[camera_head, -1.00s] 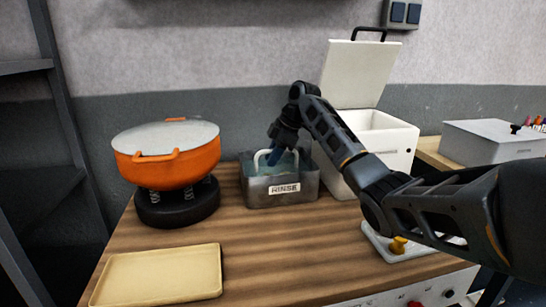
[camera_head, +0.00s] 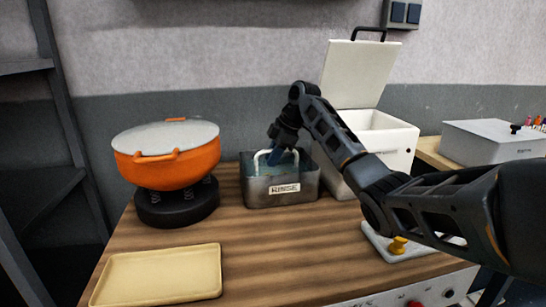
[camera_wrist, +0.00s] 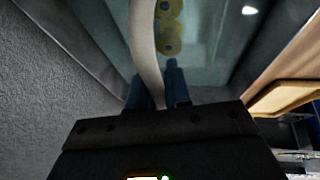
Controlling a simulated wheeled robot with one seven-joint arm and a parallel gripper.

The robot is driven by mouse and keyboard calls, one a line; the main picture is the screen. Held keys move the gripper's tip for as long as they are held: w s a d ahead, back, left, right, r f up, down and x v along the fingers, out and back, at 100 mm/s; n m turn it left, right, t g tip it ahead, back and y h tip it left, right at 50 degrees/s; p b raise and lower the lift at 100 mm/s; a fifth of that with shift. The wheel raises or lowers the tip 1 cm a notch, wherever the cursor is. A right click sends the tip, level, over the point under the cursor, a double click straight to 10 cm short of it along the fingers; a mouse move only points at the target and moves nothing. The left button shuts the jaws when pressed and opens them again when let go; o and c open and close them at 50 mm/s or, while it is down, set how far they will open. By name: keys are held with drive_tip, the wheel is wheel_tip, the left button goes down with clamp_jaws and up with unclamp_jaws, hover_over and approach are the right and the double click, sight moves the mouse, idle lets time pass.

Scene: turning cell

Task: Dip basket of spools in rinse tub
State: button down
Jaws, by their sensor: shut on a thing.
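The rinse tub (camera_head: 272,192) is a grey metal box labelled RINSE, standing at the back middle of the wooden bench. My gripper (camera_head: 280,152) is over the tub, with its blue fingers shut on the white arched handle (camera_head: 262,158) of the basket. In the wrist view, my gripper (camera_wrist: 157,88) holds the handle (camera_wrist: 145,45), and yellow spools (camera_wrist: 170,28) show below it inside the tub (camera_wrist: 205,65). The basket's body is hidden in the head view by the tub's front wall. I cannot tell how deep it sits.
An orange lidded pot (camera_head: 180,165) on a black round base stands left of the tub. A white box (camera_head: 385,143) with its lid raised stands close on the right. A cream tray (camera_head: 158,275) lies at the front left. The bench middle is clear.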

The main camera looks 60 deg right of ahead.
drive_tip(key=shift+r, duration=0.1)
idle(0.5)
wheel_tip(320, 180, up, 12)
drive_tip(key=p, duration=0.9)
drive_tip(key=shift+r+p, duration=0.25)
drive_tip(key=shift+p, duration=0.05)
idle(0.4)
idle(1.0)
drive_tip(key=shift+r+p, duration=1.25)
drive_tip(key=shift+r, duration=0.25)
